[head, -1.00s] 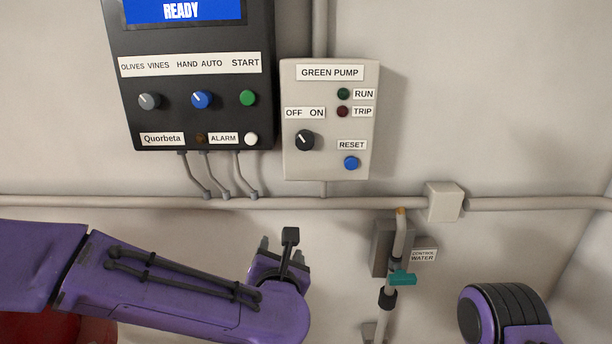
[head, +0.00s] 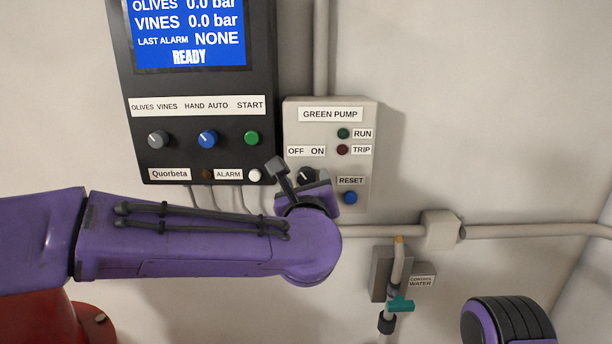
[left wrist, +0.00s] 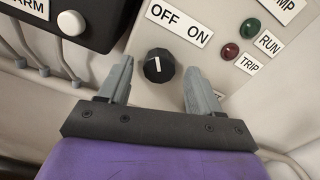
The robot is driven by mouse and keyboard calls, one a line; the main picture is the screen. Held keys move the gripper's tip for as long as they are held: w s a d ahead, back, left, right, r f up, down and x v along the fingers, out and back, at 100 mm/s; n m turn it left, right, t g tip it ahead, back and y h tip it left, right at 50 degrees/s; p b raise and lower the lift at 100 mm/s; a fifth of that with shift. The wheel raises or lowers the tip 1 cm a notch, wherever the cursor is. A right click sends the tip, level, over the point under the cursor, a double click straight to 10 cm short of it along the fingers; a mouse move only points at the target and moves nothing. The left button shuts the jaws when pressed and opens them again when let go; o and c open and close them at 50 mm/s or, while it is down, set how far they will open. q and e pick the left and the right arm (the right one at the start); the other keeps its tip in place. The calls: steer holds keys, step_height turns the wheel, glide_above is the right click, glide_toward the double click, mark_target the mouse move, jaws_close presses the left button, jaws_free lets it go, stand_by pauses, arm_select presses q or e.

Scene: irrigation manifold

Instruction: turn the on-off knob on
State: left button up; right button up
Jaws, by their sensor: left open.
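The on-off knob (head: 306,176) is a black round knob on the light grey GREEN PUMP box (head: 364,112), below its OFF ON label. In the head view my left gripper (head: 302,181) partly covers it. My left gripper (left wrist: 160,74) is open and empty, with one finger to each side of the knob in that picture. I see no contact; the remaining gap to the knob is hard to judge. My right gripper is not in view.
The RUN lamp (head: 343,133), TRIP lamp (head: 343,149) and blue RESET button (head: 350,198) share the box, RESET close to my gripper. A black control panel (head: 190,88) with several knobs is on the left. A pipe (head: 500,231) and a teal-handled valve (head: 400,304) are below.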

arm_select(q)
steer(key=c, duration=1)
steer(key=shift+c, duration=0.2)
steer(key=m+b, duration=0.1)
steer(key=m, duration=0.2)
steer(key=shift+f+b, duration=0.1)
steer(key=shift+b, duration=0.2)
steer(key=m, duration=0.2)
steer(key=shift+m, duration=0.4)
steer(key=m, duration=0.3)
steer(key=shift+m, duration=2.5)
